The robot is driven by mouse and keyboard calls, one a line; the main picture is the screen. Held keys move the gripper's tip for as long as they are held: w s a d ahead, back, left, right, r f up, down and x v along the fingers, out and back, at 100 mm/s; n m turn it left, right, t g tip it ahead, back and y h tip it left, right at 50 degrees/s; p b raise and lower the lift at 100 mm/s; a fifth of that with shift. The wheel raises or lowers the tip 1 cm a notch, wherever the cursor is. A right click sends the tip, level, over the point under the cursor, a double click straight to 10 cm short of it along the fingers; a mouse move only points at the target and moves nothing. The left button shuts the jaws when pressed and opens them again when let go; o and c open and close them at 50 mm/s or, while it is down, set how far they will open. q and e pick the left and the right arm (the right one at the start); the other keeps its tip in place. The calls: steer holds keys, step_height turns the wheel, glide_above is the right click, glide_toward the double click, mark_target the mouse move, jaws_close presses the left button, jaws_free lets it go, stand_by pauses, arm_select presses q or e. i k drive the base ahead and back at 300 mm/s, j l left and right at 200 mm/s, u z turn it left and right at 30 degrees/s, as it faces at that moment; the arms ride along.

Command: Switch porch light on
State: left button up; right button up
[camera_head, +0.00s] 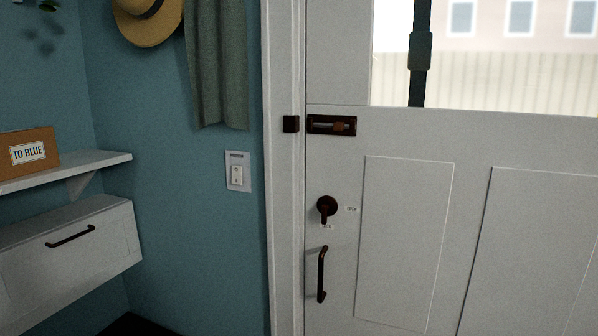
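A white light switch (236,176) is on the blue wall, just left of the white door frame. It is a single rocker on a pale plate, with a small dark label strip above it that is too small to read. I cannot tell whether the rocker is set on or off. Neither of my grippers is in view.
The white door (408,220) has a slide bolt (332,126), a dark turn knob (326,208) and a pull handle (321,274). A grey-green cloth (217,70) and a straw hat (148,22) hang above. A shelf (105,163) with a cardboard box (28,148) and a white cabinet (70,255) stand left.

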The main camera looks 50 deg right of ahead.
mark_target(237, 178)
steer(key=z, duration=1.3)
